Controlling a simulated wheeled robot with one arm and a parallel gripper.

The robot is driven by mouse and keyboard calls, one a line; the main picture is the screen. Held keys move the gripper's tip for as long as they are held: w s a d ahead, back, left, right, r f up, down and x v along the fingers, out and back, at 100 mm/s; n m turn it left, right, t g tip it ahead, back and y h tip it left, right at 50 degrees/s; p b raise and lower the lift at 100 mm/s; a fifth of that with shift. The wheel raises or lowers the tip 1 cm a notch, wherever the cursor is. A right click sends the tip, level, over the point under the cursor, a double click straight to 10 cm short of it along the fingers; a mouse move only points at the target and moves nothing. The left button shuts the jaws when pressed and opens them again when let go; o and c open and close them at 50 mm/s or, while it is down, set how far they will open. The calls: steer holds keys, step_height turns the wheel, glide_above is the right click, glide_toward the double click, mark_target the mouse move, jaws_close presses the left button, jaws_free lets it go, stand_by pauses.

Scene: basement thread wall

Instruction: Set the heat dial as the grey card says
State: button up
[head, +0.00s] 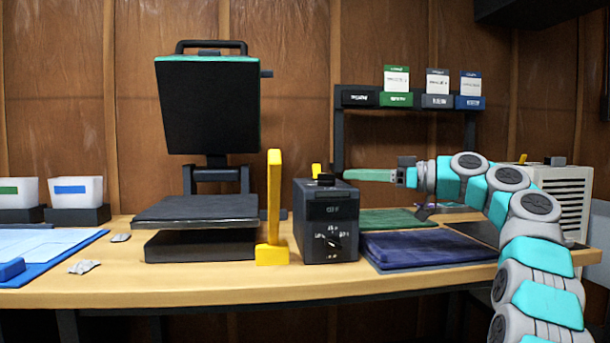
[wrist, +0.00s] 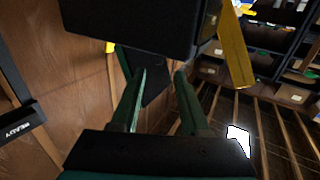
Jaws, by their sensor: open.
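The heat dial (head: 333,243) is a dark knob with a pale pointer on the front of a black control box (head: 311,215). Pale marks surround it, too small to read. The grey card (head: 437,82) stands in a grey holder on the black rack at the back, between a green and a blue card. Its text is too small to read. My gripper (head: 347,175) is above the control box, pointing left, apart from the dial. In the wrist view my gripper (wrist: 159,78) is open, its two green fingers apart with nothing between them.
A heat press with a raised black upper plate (head: 208,105) stands left of the box. A yellow upright post (head: 274,210) stands between them. Folded navy cloth (head: 425,248) and green cloth (head: 395,219) lie right of the box. White bins (head: 77,190) stand far left.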

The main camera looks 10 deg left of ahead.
mark_target(326, 179)
steer(key=x, duration=0.7)
steer(key=shift+a+p, duration=0.3)
jaws_close()
stand_by(0.4)
